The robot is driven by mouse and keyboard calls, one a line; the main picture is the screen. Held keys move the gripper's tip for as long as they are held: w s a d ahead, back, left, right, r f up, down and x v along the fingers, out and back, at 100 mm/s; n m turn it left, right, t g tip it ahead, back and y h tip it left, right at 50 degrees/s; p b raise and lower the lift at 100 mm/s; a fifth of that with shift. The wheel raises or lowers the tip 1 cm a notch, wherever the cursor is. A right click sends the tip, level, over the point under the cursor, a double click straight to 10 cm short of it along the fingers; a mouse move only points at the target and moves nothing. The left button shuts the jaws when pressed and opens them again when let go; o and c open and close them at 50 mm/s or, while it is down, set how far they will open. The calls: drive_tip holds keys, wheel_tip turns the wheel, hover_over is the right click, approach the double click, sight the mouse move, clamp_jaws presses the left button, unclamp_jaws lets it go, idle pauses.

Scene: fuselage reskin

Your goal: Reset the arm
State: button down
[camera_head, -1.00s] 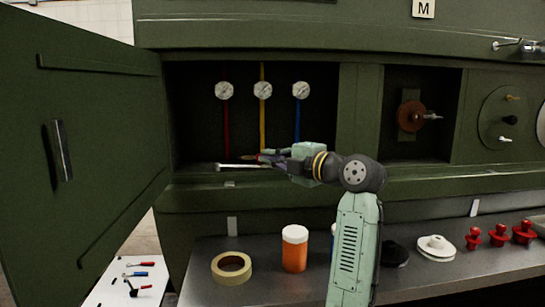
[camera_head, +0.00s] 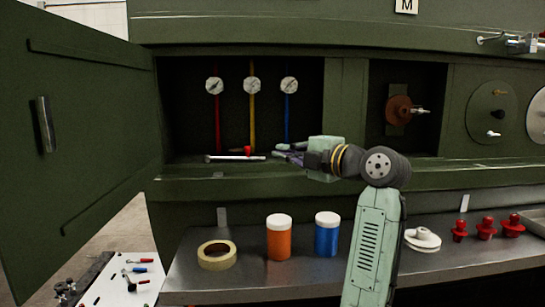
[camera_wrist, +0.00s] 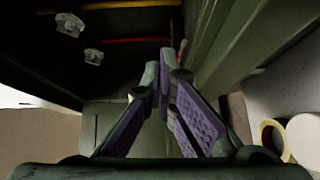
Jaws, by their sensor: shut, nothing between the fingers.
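My gripper (camera_head: 285,151) is at the front of the open green cabinet compartment (camera_head: 185,120), just above its lower ledge. Its fingers point left and are shut with nothing between them. In the wrist view the purple-padded fingers (camera_wrist: 164,75) meet at their tips. A metal tool with a light shaft (camera_head: 236,157) and a red part (camera_head: 247,150) lies on the compartment floor, left of my fingertips and apart from them in the head view.
Gauges on red, yellow and blue lines (camera_head: 252,84) line the compartment back. The cabinet door (camera_head: 90,130) stands open at left. Below, a metal bench (camera_head: 200,282) holds tape (camera_head: 217,255), an orange jar (camera_head: 279,238), a blue jar (camera_head: 327,236) and red knobs (camera_head: 487,229).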

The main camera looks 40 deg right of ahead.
drive_tip(key=s+d, duration=0.1)
drive_tip(key=s, duration=0.1)
drive_tip(key=s+d, duration=0.1)
drive_tip(key=s, duration=0.1)
drive_tip(key=shift+d+b, duration=0.4)
drive_tip(key=shift+s+r, duration=0.1)
